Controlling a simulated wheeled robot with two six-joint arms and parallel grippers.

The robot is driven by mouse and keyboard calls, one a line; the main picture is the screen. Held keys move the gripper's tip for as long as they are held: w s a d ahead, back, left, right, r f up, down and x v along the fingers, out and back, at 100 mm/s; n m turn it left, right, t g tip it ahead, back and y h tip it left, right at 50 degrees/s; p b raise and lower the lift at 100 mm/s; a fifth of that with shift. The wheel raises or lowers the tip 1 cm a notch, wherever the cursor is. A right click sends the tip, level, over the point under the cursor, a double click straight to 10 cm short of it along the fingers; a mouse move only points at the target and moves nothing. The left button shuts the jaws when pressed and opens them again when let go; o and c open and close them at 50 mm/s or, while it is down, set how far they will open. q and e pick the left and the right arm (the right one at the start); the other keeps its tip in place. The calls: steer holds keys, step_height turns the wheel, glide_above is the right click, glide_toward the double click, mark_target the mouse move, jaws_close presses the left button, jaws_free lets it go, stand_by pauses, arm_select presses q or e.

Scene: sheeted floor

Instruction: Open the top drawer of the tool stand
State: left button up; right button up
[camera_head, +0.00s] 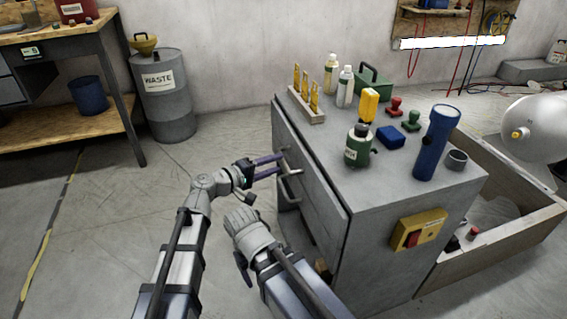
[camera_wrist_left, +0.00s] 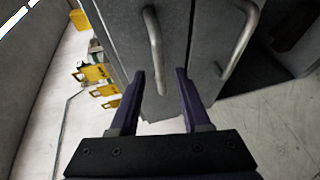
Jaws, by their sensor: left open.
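The grey tool stand (camera_head: 390,240) stands right of centre, its drawer fronts facing left. The top drawer (camera_head: 310,175) looks closed. Its bar handle (camera_head: 293,172) also shows in the left wrist view (camera_wrist_left: 154,45). My left gripper (camera_head: 266,169) is open at this handle. In the left wrist view the purple fingers (camera_wrist_left: 161,75) lie either side of the handle's near end, without closing on it. A second, lower handle (camera_wrist_left: 241,45) shows to the right there.
On the stand top are a blue flashlight (camera_head: 437,142), a green bottle (camera_head: 358,146) and several smaller items. A wooden crate (camera_head: 500,245) stands to the right. A waste drum (camera_head: 163,100) and a workbench (camera_head: 75,125) are at the left. Floor left of the stand is clear.

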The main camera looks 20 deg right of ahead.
mark_target(283, 161)
arm_select(q)
steer(key=shift+b+x, duration=0.3)
steer(key=shift+x, duration=1.7)
jaws_close()
